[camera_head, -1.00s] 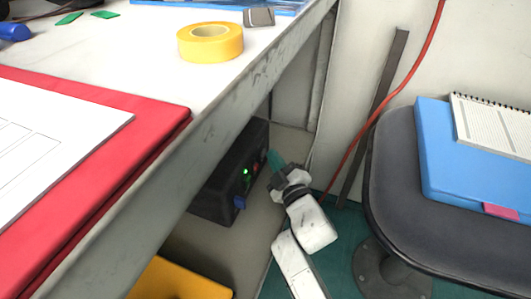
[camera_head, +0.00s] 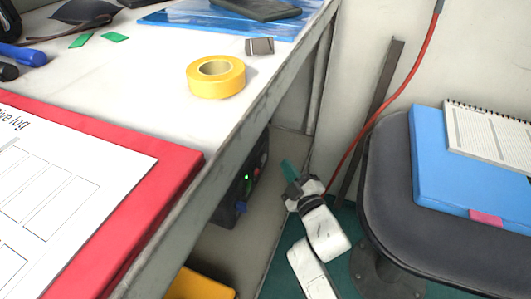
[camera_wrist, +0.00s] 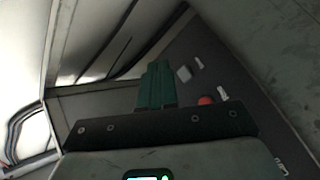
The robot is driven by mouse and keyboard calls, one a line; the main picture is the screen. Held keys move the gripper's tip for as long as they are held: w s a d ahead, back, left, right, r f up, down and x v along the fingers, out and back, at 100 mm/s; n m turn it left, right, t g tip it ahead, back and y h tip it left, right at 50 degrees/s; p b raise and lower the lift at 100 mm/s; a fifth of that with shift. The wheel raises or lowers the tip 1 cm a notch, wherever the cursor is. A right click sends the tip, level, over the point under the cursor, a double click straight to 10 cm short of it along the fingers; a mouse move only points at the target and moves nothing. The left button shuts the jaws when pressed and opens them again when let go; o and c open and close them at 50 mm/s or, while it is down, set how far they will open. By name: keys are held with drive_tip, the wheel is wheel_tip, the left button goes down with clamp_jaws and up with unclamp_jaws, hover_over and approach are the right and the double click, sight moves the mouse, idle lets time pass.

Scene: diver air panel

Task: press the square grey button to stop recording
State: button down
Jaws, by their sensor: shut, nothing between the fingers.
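A dark control box (camera_head: 232,204) is fixed under the table, partly hidden by the table edge in the head view. In the wrist view the shut fingers (camera_wrist: 157,82) are together and empty. Just right of their tips is a small square grey button (camera_wrist: 184,74) on the dark panel; a red button (camera_wrist: 206,100) is lower right. I see no contact with the grey button.
The white table (camera_head: 130,80) overhangs the box, with yellow tape (camera_head: 216,77) and a red folder (camera_head: 180,172) on it. A dark chair (camera_head: 400,215) holding a blue folder (camera_head: 440,165) stands right of my arm. A red hose (camera_head: 400,98) hangs by the wall.

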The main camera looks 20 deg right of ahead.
drive_tip(key=shift+s+d+r+p, duration=0.2)
drive_tip(key=shift+s+d+p, duration=0.25)
drive_tip(key=shift+d+p, duration=0.2)
drive_tip(key=shift+s+d+f+p, duration=0.15)
drive_tip(key=shift+s+d+p, duration=0.15)
drive_tip(key=shift+d+p, duration=0.05)
